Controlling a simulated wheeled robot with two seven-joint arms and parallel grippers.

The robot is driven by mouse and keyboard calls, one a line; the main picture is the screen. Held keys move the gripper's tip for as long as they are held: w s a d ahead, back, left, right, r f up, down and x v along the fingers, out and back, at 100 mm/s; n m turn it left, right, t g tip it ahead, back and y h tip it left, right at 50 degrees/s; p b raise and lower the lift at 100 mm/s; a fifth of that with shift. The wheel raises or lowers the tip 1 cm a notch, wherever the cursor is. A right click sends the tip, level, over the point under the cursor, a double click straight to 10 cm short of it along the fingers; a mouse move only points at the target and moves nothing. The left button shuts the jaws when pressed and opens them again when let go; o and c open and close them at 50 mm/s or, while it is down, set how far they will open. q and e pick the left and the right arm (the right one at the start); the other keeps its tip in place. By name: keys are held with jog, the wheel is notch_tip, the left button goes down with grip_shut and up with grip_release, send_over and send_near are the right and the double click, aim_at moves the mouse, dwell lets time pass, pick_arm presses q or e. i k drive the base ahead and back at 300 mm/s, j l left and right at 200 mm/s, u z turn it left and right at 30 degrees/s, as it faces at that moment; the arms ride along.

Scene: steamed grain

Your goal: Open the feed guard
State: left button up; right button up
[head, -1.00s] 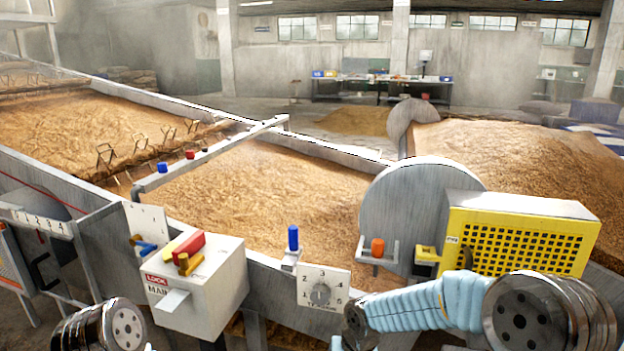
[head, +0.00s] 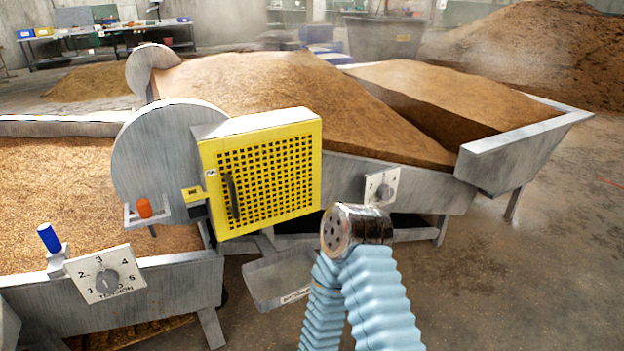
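The feed guard (head: 265,172) is a yellow perforated panel on the front of a box beside the round grey disc housing (head: 160,150). It looks shut. A dark curved handle (head: 231,196) stands upright near its left edge. A small yellow latch piece (head: 194,193) sticks out left of the guard. One of my arms, in light blue ribbed sleeving, rises from the bottom to a metal joint below and right of the guard, apart from it in the picture. No gripper fingers show on it. My other arm is out of view.
An orange knob (head: 144,208) sits on a bracket left of the guard. A numbered dial plate (head: 105,275) and blue peg (head: 49,238) are at lower left. Another dial (head: 381,188) is right of the guard. A grey tray (head: 280,278) is below. Open floor lies at right.

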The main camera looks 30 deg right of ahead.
aim_at(260, 178)
jog(key=z, duration=0.75)
